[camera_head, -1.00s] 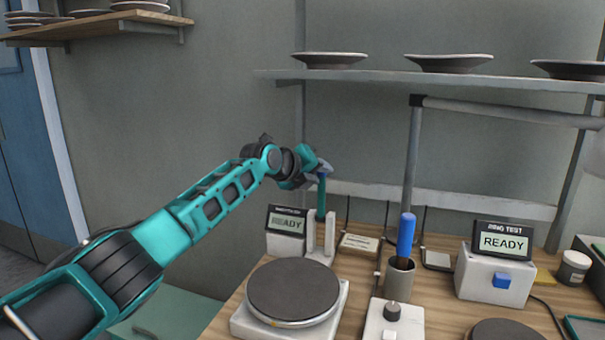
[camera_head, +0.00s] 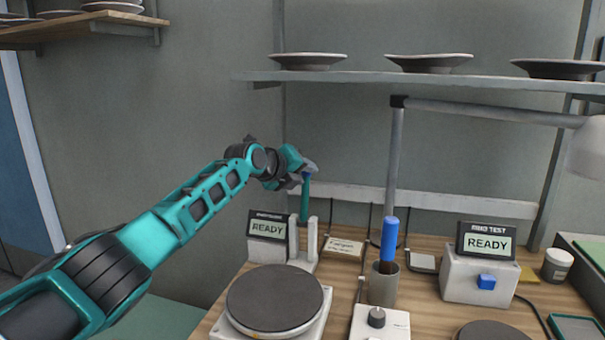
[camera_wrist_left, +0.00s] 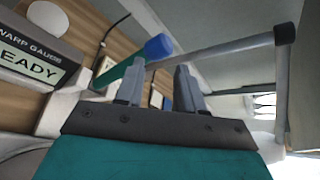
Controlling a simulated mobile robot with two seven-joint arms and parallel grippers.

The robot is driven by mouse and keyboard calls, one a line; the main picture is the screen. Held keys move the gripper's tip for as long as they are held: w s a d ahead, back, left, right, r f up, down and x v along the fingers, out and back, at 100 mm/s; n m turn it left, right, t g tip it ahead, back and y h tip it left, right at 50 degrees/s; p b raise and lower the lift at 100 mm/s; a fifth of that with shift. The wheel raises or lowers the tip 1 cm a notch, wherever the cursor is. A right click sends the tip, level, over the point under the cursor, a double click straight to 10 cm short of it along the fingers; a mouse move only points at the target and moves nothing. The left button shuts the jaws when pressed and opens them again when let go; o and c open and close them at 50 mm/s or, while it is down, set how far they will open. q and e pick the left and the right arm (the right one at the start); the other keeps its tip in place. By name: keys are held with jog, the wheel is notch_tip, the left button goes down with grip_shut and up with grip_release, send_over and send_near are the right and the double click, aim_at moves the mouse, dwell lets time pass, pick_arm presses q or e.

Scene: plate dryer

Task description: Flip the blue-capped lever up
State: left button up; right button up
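The lever is a teal bar (camera_head: 305,203) standing roughly upright in a white bracket (camera_head: 312,240) beside the warp gauge. Its blue cap is mostly hidden by my left gripper (camera_head: 308,170) in the head view. In the left wrist view the teal bar (camera_wrist_left: 119,73) runs to the blue cap (camera_wrist_left: 158,46). My left gripper (camera_wrist_left: 160,68) is open there, with a clear gap between its two fingers. The cap lies beyond the fingertips, nearer the left finger; I cannot tell whether they touch. My right gripper is not in view.
The warp gauge (camera_head: 268,232) reads READY, left of the bracket. A dark round plate (camera_head: 275,298) on a white base stands in front. A blue-handled tool (camera_head: 390,240) stands in a grey cup (camera_head: 383,287). A shelf (camera_head: 420,79) with plates runs above.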

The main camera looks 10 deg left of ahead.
pick_arm(q)
jog(key=shift+a, duration=0.1)
jog(key=v, duration=1.3)
jog(key=shift+b, duration=0.35)
